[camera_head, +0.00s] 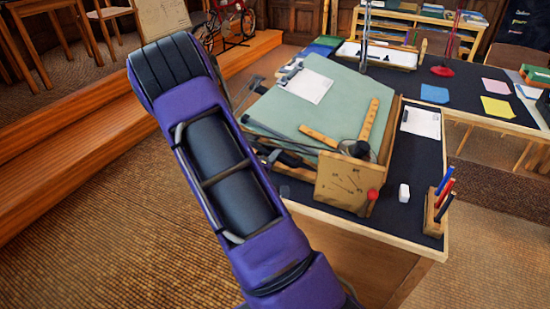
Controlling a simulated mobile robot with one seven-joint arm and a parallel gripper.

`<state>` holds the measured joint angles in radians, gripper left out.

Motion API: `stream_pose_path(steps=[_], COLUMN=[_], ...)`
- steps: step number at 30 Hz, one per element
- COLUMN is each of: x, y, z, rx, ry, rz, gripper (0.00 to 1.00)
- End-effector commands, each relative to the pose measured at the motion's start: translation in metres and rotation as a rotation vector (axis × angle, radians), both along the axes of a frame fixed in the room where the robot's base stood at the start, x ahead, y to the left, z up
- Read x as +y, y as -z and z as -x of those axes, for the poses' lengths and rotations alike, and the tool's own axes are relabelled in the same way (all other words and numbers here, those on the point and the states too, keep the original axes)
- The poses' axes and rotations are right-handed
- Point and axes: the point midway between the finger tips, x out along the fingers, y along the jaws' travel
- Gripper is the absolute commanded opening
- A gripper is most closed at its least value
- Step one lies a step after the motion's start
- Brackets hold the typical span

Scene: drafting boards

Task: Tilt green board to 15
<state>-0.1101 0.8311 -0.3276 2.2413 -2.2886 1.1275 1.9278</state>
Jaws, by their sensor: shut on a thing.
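The green board (335,100) is a pale green drafting surface in a wooden frame on the dark desk. It appears tilted; its exact angle cannot be read. A white sheet (306,86) lies at its upper left, and an L of wooden rulers (368,120) with a dark head (355,148) lies on its lower right. A wooden scale plate (343,182) stands at the front with marks too small to read. A red knob (372,195) is at its right edge. My purple arm hides the board's left side; I cannot make out my gripper.
A white block (404,192) and a pen holder (435,212) stand on the desk's right front. A clipboard (420,122) lies right of the board. A second dark table (460,90) behind holds coloured sheets and a red-based stand (443,70). Wooden steps (90,150) are at left.

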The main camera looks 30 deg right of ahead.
Motion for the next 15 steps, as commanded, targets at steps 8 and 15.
stream_pose_path(steps=[8, 15], x=[0.0005, 0.0007], y=[0.0001, -0.0002], z=[-0.0003, 0.0002], rx=[0.000, 0.000], ry=[-0.001, 0.000], rz=[0.000, 0.001], gripper=[0.50, 0.50])
